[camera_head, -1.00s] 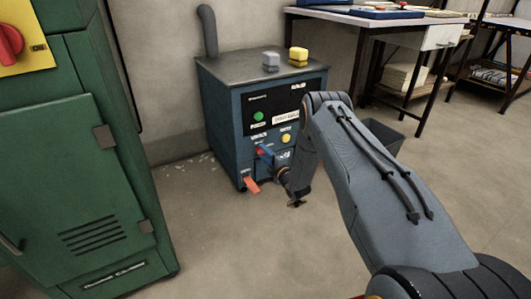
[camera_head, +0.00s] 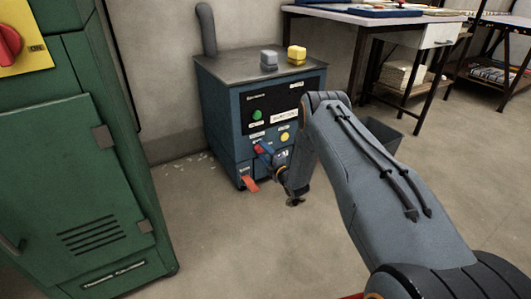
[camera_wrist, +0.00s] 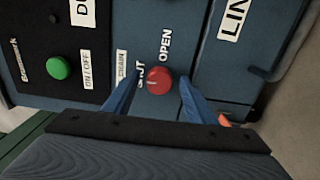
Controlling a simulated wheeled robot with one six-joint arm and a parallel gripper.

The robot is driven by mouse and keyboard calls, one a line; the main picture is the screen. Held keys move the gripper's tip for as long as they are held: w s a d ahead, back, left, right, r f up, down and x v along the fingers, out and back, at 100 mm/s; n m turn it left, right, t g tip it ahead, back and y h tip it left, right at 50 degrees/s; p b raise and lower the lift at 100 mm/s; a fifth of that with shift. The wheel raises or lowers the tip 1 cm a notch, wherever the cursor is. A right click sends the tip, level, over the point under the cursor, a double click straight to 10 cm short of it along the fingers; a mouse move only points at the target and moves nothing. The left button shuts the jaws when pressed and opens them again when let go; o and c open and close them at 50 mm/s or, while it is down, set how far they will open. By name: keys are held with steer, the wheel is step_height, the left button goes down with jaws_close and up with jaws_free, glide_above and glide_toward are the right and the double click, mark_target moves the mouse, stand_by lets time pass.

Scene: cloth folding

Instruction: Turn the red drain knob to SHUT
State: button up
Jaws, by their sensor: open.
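The red drain knob (camera_wrist: 159,80) is on the blue front panel of the machine, beside the labels SHUT (camera_wrist: 140,75) and OPEN (camera_wrist: 166,45). In the wrist view it sits between the two blue fingers of my gripper (camera_wrist: 159,88). The fingers are open, one on each side, with a visible gap to the knob. I cannot tell which label the knob points to. In the head view the knob (camera_head: 261,148) is small and partly covered by my gripper (camera_head: 268,153).
A green button (camera_wrist: 58,68) is on the black panel. An orange-red flap (camera_head: 250,184) sticks out low on the machine's front. A green cabinet (camera_head: 80,190) stands left and a table (camera_head: 350,17) behind right.

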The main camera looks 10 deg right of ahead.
steer(key=p+v, duration=0.3)
steer(key=v, duration=0.4)
steer(key=shift+s, duration=0.35)
